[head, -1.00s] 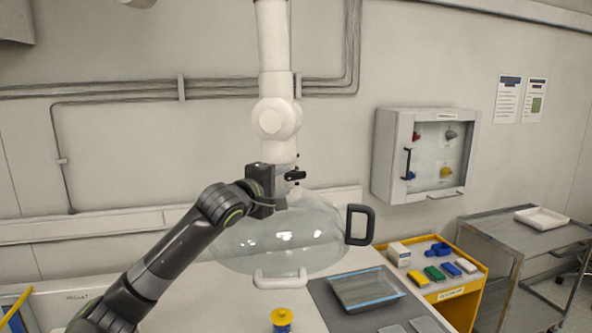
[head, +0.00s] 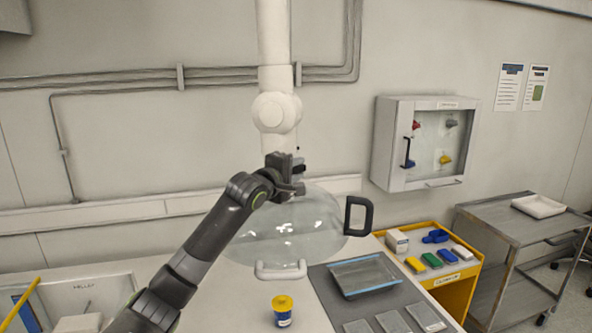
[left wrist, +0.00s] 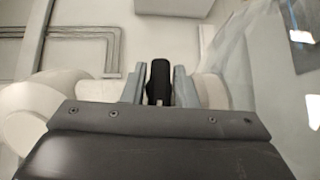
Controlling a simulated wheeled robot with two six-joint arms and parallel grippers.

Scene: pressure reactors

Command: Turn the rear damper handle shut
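The white extraction arm (head: 276,112) hangs down over a clear hood (head: 285,228). The black damper handle (left wrist: 159,80) sits at the arm's lower joint, behind the hood. In the left wrist view it stands upright between my left gripper's two grey fingers (left wrist: 160,88), with a narrow gap on each side. In the head view my left gripper (head: 297,171) is at the handle and hides most of it. The fingers look open around the handle, not clamped on it. My right gripper is in neither view.
The hood has a black side handle (head: 358,216) and a white front handle (head: 281,270). A wall cabinet (head: 385,150) and a yellow cart (head: 455,303) are to the right.

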